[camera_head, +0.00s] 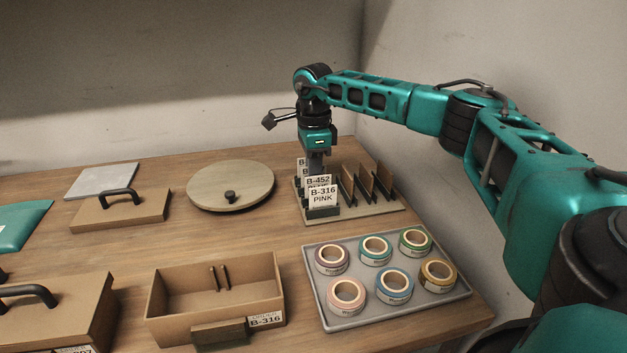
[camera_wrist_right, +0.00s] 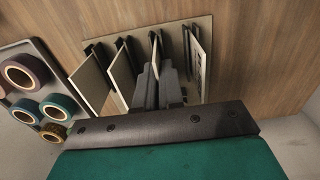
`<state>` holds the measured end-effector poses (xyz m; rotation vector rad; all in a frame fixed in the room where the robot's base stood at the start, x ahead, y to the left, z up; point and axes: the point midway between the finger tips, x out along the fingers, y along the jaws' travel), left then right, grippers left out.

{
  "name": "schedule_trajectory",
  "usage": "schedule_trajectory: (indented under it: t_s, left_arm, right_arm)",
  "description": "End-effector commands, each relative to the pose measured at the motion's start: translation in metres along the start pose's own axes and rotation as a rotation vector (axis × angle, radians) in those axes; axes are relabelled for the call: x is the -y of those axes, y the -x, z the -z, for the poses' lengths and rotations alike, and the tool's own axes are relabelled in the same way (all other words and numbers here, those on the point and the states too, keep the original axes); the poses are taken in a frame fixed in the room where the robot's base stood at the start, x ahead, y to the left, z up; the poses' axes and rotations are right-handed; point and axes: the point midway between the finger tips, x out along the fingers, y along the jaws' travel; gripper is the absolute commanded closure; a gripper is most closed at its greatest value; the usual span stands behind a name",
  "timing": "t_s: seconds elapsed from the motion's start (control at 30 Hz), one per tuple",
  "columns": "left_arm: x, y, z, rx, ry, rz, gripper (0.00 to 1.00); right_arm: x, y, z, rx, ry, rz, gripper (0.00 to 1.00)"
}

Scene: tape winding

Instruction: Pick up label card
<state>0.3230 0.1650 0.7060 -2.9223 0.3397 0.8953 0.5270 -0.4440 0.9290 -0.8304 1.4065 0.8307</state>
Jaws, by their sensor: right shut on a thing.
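Several label cards stand upright in a slotted rack (camera_head: 345,212). The front card (camera_head: 322,197) reads "B-316 PINK". Behind it is a card (camera_head: 318,181) reading "B-452", and another is partly hidden behind that. My right gripper (camera_head: 316,162) points down at the rack's left part, just behind the front cards. In the right wrist view its fingers (camera_wrist_right: 158,92) are shut on a thin upright card (camera_wrist_right: 156,52) in the middle of the row. I cannot read which card it is. My left gripper is not in view.
A grey tray (camera_head: 333,317) of tape rolls stands in front of the rack. An open box (camera_head: 178,310) labelled B-316 is at front left. A round turntable (camera_head: 215,195) lies left of the rack; a handled lid (camera_head: 100,213) is farther left. A wall stands behind.

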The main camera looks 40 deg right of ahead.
Motion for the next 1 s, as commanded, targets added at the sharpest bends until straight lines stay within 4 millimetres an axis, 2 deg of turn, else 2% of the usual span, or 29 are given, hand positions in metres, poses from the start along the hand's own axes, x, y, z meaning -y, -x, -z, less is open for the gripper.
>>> schedule_trajectory:
  t_s: [0.57,0.77,1.0]
  left_arm:
    - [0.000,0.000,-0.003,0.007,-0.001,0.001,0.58]
    - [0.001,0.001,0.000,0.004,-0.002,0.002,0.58]
    - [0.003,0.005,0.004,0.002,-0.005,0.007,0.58]
  right_arm:
    - [0.000,0.006,0.000,0.001,0.000,0.001,1.00]
    - [0.001,0.030,0.000,0.002,0.000,0.003,1.00]
    - [0.001,0.084,-0.001,0.004,0.000,0.005,1.00]
